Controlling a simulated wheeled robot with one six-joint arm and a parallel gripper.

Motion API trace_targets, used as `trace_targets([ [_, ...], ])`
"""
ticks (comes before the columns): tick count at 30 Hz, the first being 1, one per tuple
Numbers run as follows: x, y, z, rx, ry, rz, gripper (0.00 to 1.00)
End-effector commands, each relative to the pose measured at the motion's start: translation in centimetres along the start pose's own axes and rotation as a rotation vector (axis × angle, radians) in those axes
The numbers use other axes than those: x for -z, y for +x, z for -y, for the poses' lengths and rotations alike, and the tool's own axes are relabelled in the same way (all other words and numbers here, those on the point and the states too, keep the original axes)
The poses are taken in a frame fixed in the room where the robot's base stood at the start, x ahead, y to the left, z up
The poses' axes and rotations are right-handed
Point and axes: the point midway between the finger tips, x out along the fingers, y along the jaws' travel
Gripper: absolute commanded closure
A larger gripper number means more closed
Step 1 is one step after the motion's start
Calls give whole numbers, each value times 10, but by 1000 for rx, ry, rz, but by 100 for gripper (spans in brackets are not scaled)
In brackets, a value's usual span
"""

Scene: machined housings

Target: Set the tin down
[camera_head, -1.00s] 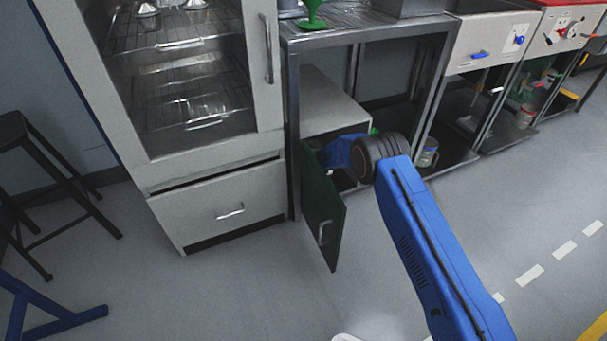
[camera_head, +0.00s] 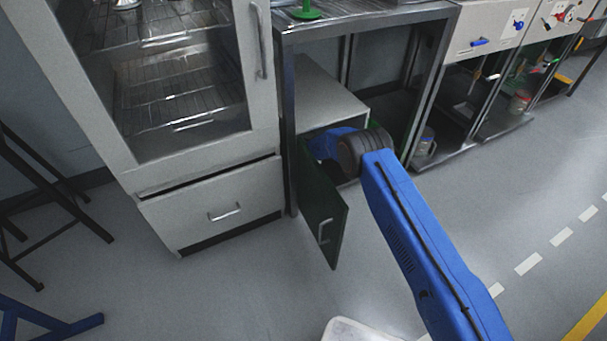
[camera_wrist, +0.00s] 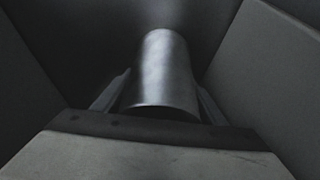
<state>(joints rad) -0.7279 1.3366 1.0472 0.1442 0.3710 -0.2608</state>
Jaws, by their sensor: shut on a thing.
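In the wrist view a plain metal tin (camera_wrist: 165,75), a grey cylinder, sits between the two fingers of my gripper (camera_wrist: 158,95). The fingers are shut on its sides. Dark and grey walls close in around it, so the tin is inside a cabinet compartment. Whether its far end touches a surface cannot be told. In the head view my arm reaches into the low cabinet (camera_head: 330,90) under the metal bench, past its open dark green door (camera_head: 322,215). The gripper and tin are hidden there.
The green door stands open left of my arm. A glass-fronted cabinet (camera_head: 265,110) with a drawer (camera_head: 215,210) stands left of the bench. A jar (camera_head: 425,145) stands on the lower shelf to the right. A pale tray-like object (camera_head: 355,330) shows at the bottom edge. The floor in front is open.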

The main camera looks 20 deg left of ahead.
Motion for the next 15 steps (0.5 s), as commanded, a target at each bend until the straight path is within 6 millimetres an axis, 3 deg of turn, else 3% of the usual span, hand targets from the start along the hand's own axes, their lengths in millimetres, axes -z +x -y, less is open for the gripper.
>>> trace_targets([
  [7, 0, 1, 0, 0, 0, -1, 78],
  [8, -1, 2, 0, 0, 0, 1, 33],
  [9, -1, 2, 0, 0, 0, 0, 23],
  [10, -1, 1, 0, 0, 0, 1, 17],
  [15, -1, 1, 0, 0, 0, 1, 17],
])
